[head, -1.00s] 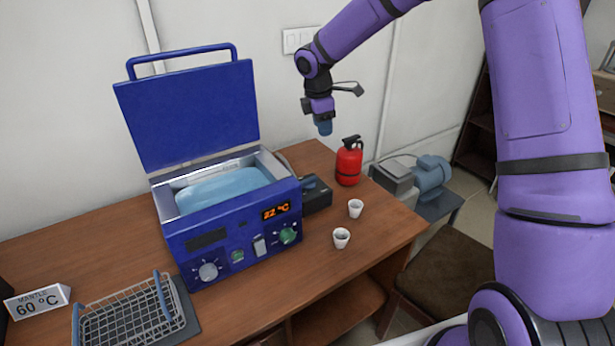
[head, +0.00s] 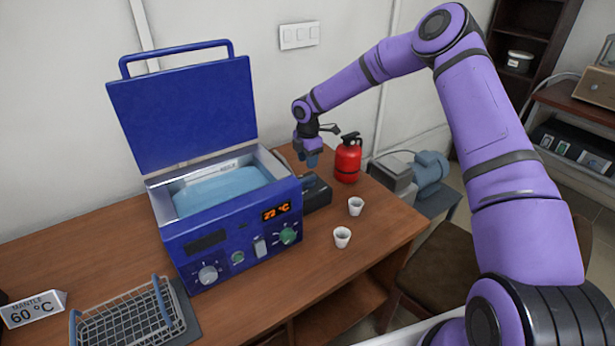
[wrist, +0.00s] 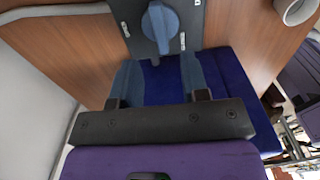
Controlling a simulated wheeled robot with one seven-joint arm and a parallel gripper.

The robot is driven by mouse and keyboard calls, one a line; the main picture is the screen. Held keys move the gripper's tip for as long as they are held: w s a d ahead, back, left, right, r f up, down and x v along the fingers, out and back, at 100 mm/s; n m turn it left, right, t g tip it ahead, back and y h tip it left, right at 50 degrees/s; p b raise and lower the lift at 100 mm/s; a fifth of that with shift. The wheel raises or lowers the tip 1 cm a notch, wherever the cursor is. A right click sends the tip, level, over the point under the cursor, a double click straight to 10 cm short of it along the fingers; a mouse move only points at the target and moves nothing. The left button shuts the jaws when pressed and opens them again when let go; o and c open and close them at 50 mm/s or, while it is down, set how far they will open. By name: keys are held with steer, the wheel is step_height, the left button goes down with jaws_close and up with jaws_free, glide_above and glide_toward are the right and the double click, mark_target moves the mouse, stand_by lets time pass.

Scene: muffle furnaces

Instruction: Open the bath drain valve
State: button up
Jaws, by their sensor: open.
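The blue water bath (head: 230,240) stands on the wooden table with its lid (head: 185,110) up and pale blue water inside. Its display reads about 22 °C. A dark grey box (head: 318,197) sits against its right side. In the wrist view, a blue-grey knob with a bar grip (wrist: 160,25) is on a dark grey plate (wrist: 130,10); it looks like the drain valve. My gripper (head: 311,160) hangs just above the dark box. In the wrist view my gripper (wrist: 160,78) is open and empty, its fingers apart, with the knob beyond the tips.
A red canister (head: 347,162) stands close to the right of my gripper. Two white cups (head: 356,206) (head: 342,238) stand in front of it. A wire basket (head: 130,318) and a "MANTLE 60 °C" sign (head: 35,309) are at left. A motor pump (head: 428,172) is beyond the table.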

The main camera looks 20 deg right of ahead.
mark_target(307, 177)
step_height(307, 177, down, 7)
steer(key=shift+f, duration=0.1)
stand_by(0.4)
jaws_close()
